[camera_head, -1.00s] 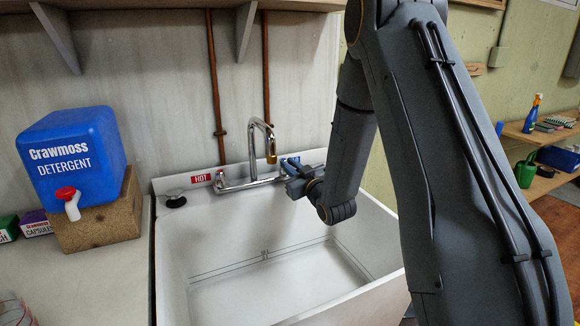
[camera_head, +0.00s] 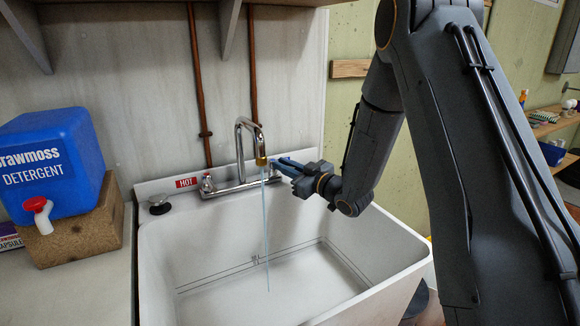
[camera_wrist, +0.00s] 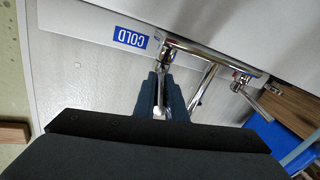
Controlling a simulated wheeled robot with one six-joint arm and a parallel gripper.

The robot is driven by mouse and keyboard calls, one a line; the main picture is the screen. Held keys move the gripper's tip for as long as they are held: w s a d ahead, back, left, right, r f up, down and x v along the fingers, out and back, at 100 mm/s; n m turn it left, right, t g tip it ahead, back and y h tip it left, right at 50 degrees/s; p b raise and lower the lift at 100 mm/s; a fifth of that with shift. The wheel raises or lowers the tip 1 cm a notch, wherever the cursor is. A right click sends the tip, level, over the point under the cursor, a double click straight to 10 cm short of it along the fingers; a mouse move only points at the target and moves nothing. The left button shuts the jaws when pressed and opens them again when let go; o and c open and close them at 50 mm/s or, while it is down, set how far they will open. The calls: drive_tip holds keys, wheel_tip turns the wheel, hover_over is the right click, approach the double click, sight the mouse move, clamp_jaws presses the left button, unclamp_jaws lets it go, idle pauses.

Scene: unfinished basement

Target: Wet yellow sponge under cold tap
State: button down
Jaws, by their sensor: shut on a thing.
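My gripper (camera_head: 287,165) is at the right side of the sink's chrome faucet (camera_head: 243,135). The wrist view shows its dark blue fingers (camera_wrist: 160,85) shut on the chrome cold tap lever (camera_wrist: 163,88), beside the blue COLD label (camera_wrist: 130,37). A thin stream of water (camera_head: 266,220) falls from the brass-tipped spout into the white sink (camera_head: 150,240). The red HOT label (camera_head: 186,182) marks the other tap handle. No yellow sponge shows in either view.
A blue detergent container (camera_head: 55,160) with a red-and-white spigot stands on a wooden block (camera_head: 75,238) on the left counter. A dark round stopper (camera_head: 159,204) sits on the sink's back-left corner. Shelves with bottles stand at the far right. The sink basin is clear.

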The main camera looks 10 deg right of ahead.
drive_tip(key=c, duration=1.8)
unclamp_jaws()
drive_tip(key=b+v, duration=0.1)
drive_tip(key=v, duration=0.6)
drive_tip(key=shift+s+d, duration=0.3)
